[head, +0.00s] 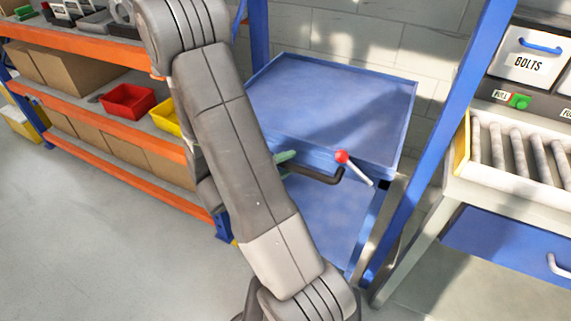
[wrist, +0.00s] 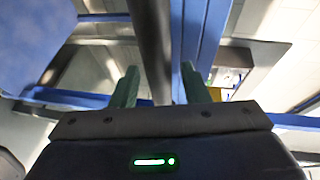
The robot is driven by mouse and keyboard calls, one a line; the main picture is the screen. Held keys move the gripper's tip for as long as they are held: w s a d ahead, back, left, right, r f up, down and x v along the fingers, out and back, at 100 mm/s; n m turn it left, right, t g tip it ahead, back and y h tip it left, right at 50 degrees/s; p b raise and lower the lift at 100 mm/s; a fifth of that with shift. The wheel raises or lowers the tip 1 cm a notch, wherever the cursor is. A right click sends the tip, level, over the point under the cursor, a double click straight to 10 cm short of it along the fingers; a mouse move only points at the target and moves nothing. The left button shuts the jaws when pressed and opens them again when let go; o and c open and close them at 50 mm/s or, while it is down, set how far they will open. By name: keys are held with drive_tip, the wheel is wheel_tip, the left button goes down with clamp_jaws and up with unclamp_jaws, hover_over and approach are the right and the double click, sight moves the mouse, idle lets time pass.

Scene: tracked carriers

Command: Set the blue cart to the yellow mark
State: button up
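The blue cart (head: 330,95) stands against the grey block wall in the head view, with a flat top tray and a lower shelf (head: 335,215). A dark bent handle (head: 325,176) sticks out from its near side. A white lever with a red knob (head: 342,156) is beside the handle. My gripper's green fingers (head: 286,158) show at the handle, partly hidden by my arm. In the wrist view my gripper (wrist: 159,66) is open, and the dark handle bar (wrist: 152,45) runs between the fingers with gaps visible. I cannot make out a yellow mark.
An orange shelf rack (head: 115,65) with cardboard boxes, a red bin (head: 128,101) and a yellow bin (head: 167,116) stands left. A blue post (head: 440,135) and a roller conveyor (head: 515,150) stand right. Grey floor (head: 100,230) is open at the front left.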

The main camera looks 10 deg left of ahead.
drive_tip(key=shift+s+a, duration=0.1)
drive_tip(key=v, duration=1.3)
drive_tip(key=shift+s+a+p, duration=0.15)
drive_tip(key=shift+s+p, duration=0.05)
drive_tip(key=shift+p, duration=0.15)
drive_tip(key=x, duration=1.2)
drive_tip(key=shift+w+d+b, duration=0.2)
drive_tip(key=shift+b, duration=0.1)
drive_tip(key=shift+w+d+f, duration=0.1)
drive_tip(key=shift+w+d, duration=0.3)
drive_tip(key=shift+w, duration=0.05)
